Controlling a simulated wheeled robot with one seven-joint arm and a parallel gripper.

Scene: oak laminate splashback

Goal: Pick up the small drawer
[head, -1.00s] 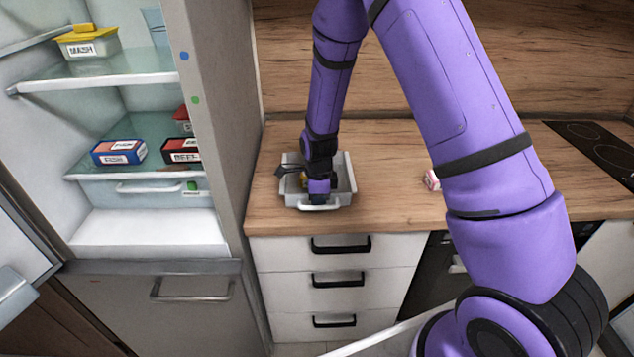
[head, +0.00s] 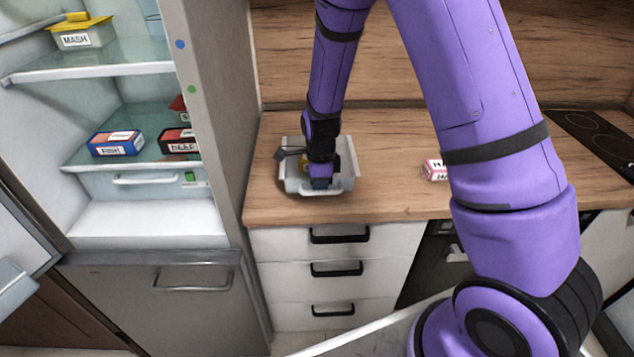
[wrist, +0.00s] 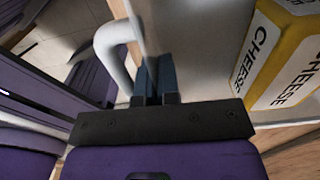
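The small drawer (head: 346,180) is a pale grey open bin with a handle on its front wall, at the left end of the wooden counter. It looks level and close over the counter top; any gap under it is hard to see. My gripper (head: 320,184) points down at the drawer's front wall, beside the handle. In the wrist view my gripper's dark blue fingers (wrist: 156,78) are close together with the thin front wall between them. The white handle (wrist: 118,50) is left of them. A yellow cheese box (wrist: 275,60) lies inside the drawer.
An open fridge (head: 130,190) stands left of the counter, holding a fish box (head: 115,143), a beef box (head: 178,141) and a mash tub (head: 80,33). A pink and white box (head: 434,170) lies right of the drawer, partly behind my arm. The hob (head: 600,140) is far right.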

